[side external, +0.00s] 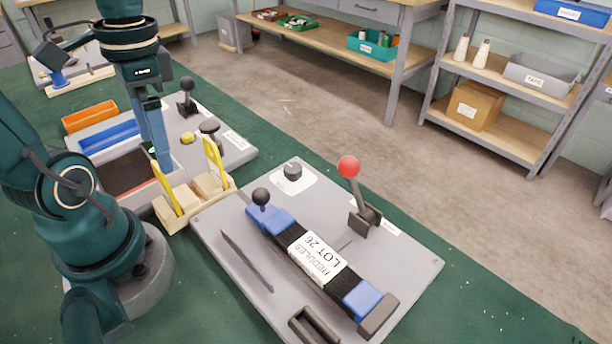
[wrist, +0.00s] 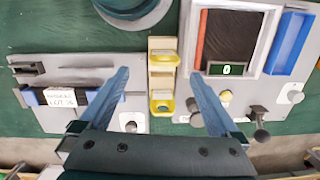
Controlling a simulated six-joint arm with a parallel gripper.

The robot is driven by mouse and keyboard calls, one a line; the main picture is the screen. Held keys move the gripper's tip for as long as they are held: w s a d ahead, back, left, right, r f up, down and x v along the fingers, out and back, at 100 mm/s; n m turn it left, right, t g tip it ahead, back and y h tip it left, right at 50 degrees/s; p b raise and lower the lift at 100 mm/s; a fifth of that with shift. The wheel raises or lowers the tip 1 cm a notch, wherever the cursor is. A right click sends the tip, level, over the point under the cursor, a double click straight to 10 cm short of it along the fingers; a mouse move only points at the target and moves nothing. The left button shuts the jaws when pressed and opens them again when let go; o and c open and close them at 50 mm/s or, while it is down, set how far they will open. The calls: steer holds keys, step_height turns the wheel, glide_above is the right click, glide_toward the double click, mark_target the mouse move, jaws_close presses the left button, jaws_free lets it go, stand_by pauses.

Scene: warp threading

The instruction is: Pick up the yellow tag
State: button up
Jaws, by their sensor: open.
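Two yellow tags stand upright in the wooden rack (side external: 192,201), looped in shape. One tag (side external: 166,187) is at the rack's left end, and another (side external: 213,160) is at its right end. The wrist view shows both from above, one yellow tag (wrist: 163,57) at the far end and one (wrist: 162,107) at the near end. My gripper (side external: 158,166) is open and empty, pointing down above the rack. In the wrist view its blue fingers (wrist: 160,76) are wide apart, one each side of the rack. Neither finger visibly grips a tag; the exact height gap is unclear.
A grey panel with a red-knobbed lever (side external: 348,168) and a white "HEDDLES LOT 26" label (side external: 314,258) lies right of the rack. Bare green mat (side external: 480,305) lies front right.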

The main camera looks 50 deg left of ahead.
mark_target(156, 164)
steer(key=shift+s+a+f+n, duration=0.2)
steer(key=shift+a+f+n, duration=0.05)
steer(key=shift+a+n, duration=0.2)
steer(key=shift+s+f, duration=0.15)
steer(key=shift+f, duration=1.1)
steer(key=shift+s+f, duration=0.15)
steer(key=shift+f, duration=1.1)
jaws_close()
steer(key=shift+r, duration=0.2)
